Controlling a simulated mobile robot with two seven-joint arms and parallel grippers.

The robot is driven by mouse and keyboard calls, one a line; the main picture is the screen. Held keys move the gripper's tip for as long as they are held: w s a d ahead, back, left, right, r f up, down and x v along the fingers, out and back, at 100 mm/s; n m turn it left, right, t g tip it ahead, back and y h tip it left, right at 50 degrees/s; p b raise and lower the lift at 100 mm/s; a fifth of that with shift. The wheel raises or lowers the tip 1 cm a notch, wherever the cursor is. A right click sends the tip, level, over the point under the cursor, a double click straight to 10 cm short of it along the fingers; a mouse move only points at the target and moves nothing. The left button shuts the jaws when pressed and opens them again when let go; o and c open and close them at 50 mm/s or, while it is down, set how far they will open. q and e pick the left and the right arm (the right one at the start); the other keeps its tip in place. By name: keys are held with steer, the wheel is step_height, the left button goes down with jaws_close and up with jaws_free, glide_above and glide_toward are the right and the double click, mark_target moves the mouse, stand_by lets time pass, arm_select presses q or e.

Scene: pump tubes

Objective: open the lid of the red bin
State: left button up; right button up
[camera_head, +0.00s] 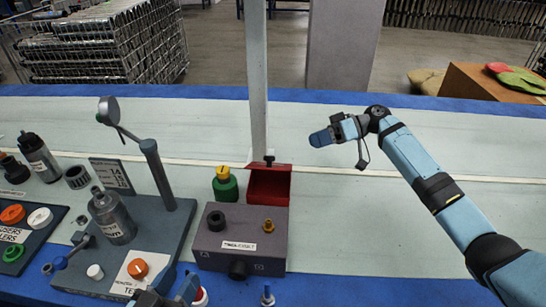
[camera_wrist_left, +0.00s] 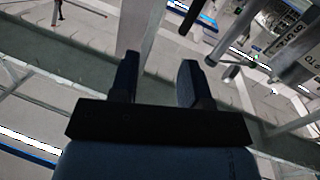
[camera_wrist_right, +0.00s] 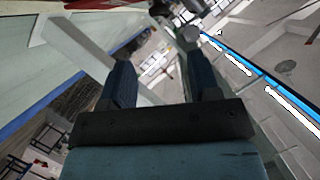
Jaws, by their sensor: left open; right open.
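The red bin (camera_head: 268,188) stands behind the grey control box in the head view. A bright red strip runs along its top edge, with a small black knob (camera_head: 269,159) above it; a darker red face shows below. I cannot tell for sure how its lid sits. My right gripper (camera_head: 322,138) is open and empty, raised above the pale table to the right of the bin and apart from it. My left gripper (camera_head: 172,291) is open at the bottom edge, partly cut off, in front of the grey stand and far from the bin. Both wrist views show spread, empty fingers.
The grey control box (camera_head: 240,243) with knobs stands directly in front of the bin. A green and yellow piece (camera_head: 224,188) stands left of it. A grey stand with a tall post (camera_head: 158,174) and a bottle (camera_head: 111,218) is farther left. The table (camera_head: 365,240) right of the bin is clear.

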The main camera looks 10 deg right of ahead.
mark_target(277, 166)
steer(key=b+x, duration=0.2)
steer(key=x, duration=0.9)
steer(key=shift+a+f, duration=0.1)
steer(key=shift+f, duration=0.05)
arm_select(q)
steer(key=shift+s+d+r+t+h, duration=0.1)
steer(key=shift+d+r+t+h, duration=0.2)
steer(key=shift+r, duration=0.4)
steer(key=shift+w+d+r+t+h, duration=0.1)
steer(key=shift+r+t+h, duration=0.25)
steer(key=shift+r, duration=0.3)
steer(key=shift+s+d+r+t+h, duration=0.1)
steer(key=shift+d+r+t+h, duration=0.2)
steer(key=shift+r, duration=0.4)
arm_select(e)
steer(key=shift+a+f, duration=0.15)
steer(key=shift+a, duration=0.5)
arm_select(q)
steer(key=shift+f, duration=0.2)
arm_select(e)
jaws_close()
